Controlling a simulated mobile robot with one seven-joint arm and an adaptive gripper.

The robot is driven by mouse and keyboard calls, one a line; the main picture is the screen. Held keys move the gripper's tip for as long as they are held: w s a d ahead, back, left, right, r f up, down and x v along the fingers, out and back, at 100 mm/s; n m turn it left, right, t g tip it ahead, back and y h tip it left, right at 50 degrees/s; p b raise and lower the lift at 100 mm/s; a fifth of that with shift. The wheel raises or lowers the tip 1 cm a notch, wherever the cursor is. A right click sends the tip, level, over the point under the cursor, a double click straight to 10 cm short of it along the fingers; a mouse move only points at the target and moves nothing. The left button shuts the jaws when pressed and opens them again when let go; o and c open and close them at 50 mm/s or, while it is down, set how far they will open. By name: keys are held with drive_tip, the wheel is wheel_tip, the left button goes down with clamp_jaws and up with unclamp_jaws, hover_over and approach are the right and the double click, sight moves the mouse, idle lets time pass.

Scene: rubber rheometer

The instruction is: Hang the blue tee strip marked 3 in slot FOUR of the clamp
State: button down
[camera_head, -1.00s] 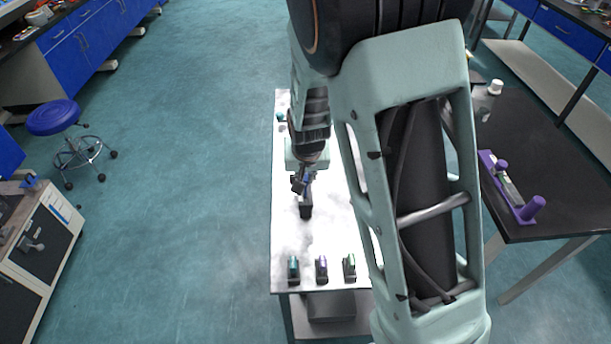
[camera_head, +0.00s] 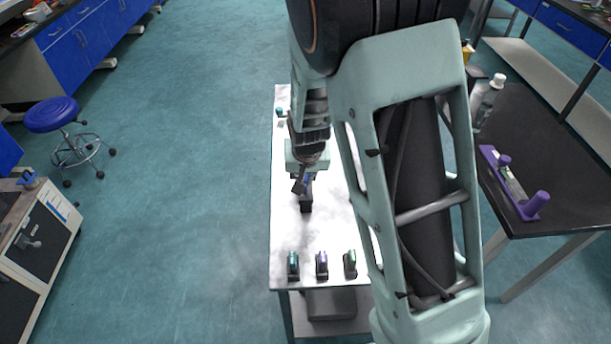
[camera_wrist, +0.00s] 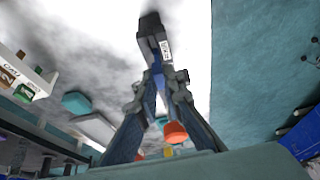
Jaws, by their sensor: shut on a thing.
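My gripper (camera_head: 302,182) is over the white table, at a dark upright block (camera_head: 306,206). A small blue patch (camera_head: 309,178) shows at the fingers, which fits the blue tee strip. In the wrist view my gripper's fingers (camera_wrist: 156,62) come together on a dark piece with a small white label (camera_wrist: 165,48). A black block end (camera_wrist: 150,22) shows just beyond it. The mark 3 cannot be read. I cannot tell whether the held piece is clear of the block. The clamp and its slot FOUR cannot be made out.
Teal (camera_head: 293,264), purple (camera_head: 322,263) and green (camera_head: 350,263) pieces stand in dark holders along the table's near edge. A small teal object (camera_head: 281,112) is at the far left. A black table with a purple fixture (camera_head: 515,185) and bottle (camera_head: 489,98) stands right.

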drive_tip(key=shift+f+b, duration=1.25)
drive_tip(key=shift+f, duration=0.45)
drive_tip(key=c, duration=2)
unclamp_jaws()
drive_tip(key=shift+r, duration=0.1)
wheel_tip(320, 180, up, 6)
drive_tip(key=p, duration=0.5)
